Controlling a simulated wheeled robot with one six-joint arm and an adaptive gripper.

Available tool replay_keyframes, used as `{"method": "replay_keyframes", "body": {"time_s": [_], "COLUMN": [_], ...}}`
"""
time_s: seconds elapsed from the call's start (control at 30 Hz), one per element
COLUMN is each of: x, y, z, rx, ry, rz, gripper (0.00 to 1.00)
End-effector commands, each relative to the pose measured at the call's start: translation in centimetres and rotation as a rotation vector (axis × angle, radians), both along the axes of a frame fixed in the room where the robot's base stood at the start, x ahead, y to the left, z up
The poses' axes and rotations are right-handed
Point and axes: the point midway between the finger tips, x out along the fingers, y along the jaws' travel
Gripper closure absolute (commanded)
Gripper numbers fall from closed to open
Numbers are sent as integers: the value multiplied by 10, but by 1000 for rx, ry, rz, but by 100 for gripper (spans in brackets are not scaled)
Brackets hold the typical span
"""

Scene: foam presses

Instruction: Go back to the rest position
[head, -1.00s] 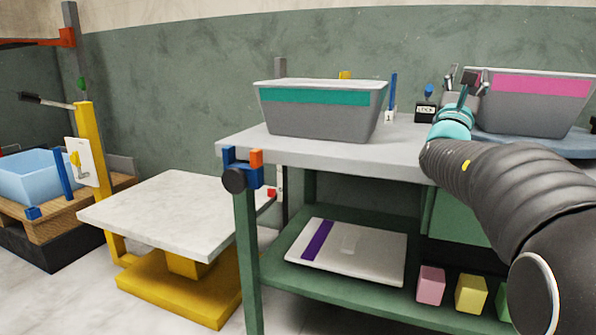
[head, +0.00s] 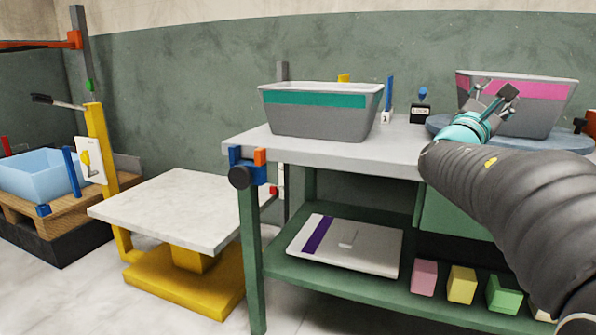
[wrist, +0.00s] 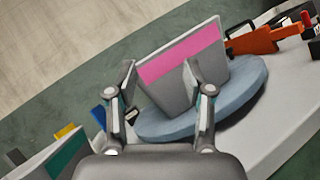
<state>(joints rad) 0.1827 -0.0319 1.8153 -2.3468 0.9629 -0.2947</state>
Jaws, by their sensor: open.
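My gripper (head: 492,98) is open at the end of my dark arm, in front of the grey bin with the pink band (head: 541,92). In the wrist view my gripper (wrist: 160,85) has its two fingers spread with nothing held between them. The pink-banded bin (wrist: 183,66) shows beyond the fingers, standing on a round blue-grey disc (wrist: 243,92). Whether a finger touches the bin cannot be told.
A grey bin with a teal band (head: 320,122) stands on the grey bench (head: 350,150). A white-topped yellow lift table (head: 170,212) and a light blue bin (head: 38,175) are at left. Several coloured blocks (head: 461,284) lie on the green lower shelf. An orange tool (wrist: 255,40) is beyond the disc.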

Motion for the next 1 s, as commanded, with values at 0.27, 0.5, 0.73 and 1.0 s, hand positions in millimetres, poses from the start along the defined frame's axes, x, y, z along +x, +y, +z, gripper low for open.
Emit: {"method": "replay_keyframes", "body": {"time_s": [0.27,0.5,0.73,1.0], "x": [-67,-128,-180,-236], "y": [-10,6,46,121], "z": [-42,-107,-172,-237], "rx": [447,894,1319,1813], "ry": [-116,-227,-329,-439], "rz": [-27,-71,-134,-245], "gripper": [48,48,48,48]}}
